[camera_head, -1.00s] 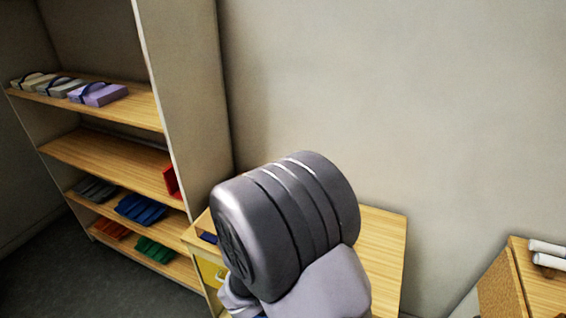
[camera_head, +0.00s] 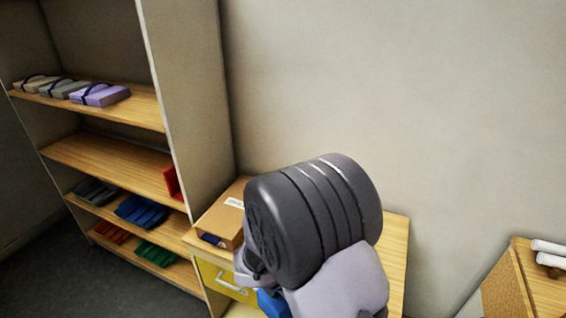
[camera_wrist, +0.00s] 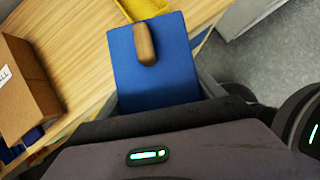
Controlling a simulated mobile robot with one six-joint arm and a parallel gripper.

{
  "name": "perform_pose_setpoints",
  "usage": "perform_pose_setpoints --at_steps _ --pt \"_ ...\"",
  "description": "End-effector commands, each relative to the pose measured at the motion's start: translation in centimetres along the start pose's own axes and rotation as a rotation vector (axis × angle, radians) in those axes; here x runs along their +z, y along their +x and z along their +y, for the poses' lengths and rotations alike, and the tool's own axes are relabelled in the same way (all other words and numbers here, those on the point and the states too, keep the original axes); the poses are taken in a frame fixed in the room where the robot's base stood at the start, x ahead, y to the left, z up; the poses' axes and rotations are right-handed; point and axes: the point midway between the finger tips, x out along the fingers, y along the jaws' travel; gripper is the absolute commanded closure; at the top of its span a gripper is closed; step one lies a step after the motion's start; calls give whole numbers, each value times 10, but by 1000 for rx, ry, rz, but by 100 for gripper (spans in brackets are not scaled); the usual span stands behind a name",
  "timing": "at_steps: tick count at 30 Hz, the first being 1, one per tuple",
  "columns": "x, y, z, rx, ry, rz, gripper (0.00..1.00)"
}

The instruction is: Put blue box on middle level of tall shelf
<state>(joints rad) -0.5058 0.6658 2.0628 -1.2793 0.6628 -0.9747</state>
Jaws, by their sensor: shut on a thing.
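The blue box (camera_wrist: 170,75), with a wooden knob on its face, fills the middle of the wrist view. My gripper (camera_wrist: 163,97) is shut on it, its fingers partly hidden by the box. In the head view a small part of the blue box (camera_head: 272,304) shows below my wrist, near the front of the wooden table; my arm hides the rest. The tall shelf (camera_head: 183,110) stands at the left, apart from my gripper. Its board below the strapped cases (camera_head: 105,163) is mostly bare, with a red item (camera_head: 171,182) at its right end.
A cardboard box (camera_head: 222,222) sits on the wooden table (camera_head: 394,250), beside the shelf. A yellow drawer (camera_head: 222,280) is below. Another wooden unit (camera_head: 540,290) stands at right.

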Motion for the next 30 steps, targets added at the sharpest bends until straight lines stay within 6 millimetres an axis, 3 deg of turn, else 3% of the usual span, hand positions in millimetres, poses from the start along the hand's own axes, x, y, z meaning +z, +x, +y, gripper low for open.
perform_pose_setpoints --at_steps 9,15,24,30 --pt "44 44 -39 -269 471 1 66" --pt "56 65 -74 -471 820 2 66" --pt "41 86 -113 -795 1383 2 66" --pt "22 88 -115 -993 1730 1 66"
